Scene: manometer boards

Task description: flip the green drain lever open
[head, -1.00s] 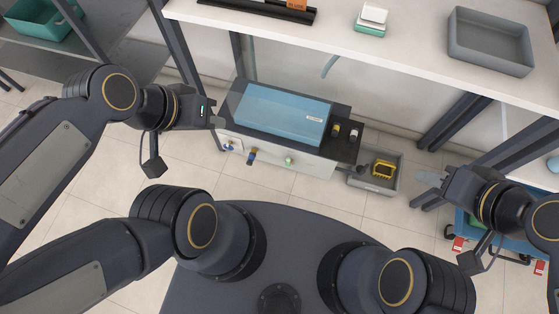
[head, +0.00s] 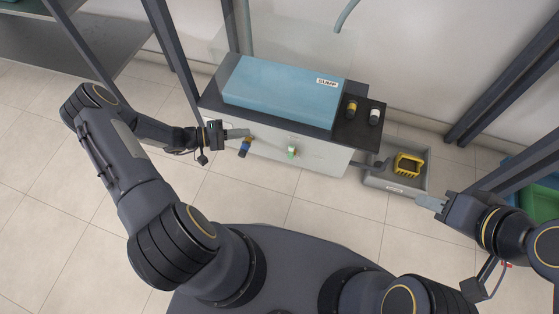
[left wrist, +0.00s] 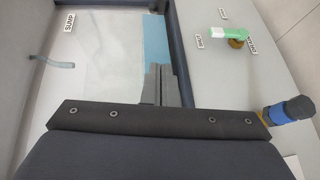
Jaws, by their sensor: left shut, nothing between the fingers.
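The green drain lever (head: 292,152) sits on the white front panel of the sump box, right of my left gripper. In the left wrist view the green lever (left wrist: 228,34), with a pale end, sits on a brass valve body (left wrist: 237,43) among small labels too small to read surely. My left gripper (head: 240,133) is shut and empty at the panel's upper left, apart from the lever. Its closed fingers show in the left wrist view (left wrist: 159,85), over the sump box. My right gripper (head: 430,203) is far right, near the grey bin; its finger gap is unclear.
A blue-handled valve (head: 244,148) is just below my left fingers, also at the right in the left wrist view (left wrist: 288,110). The blue sump (head: 285,93) is above the panel. A grey bin (head: 395,184) holds a yellow item (head: 408,164). Floor before the panel is clear.

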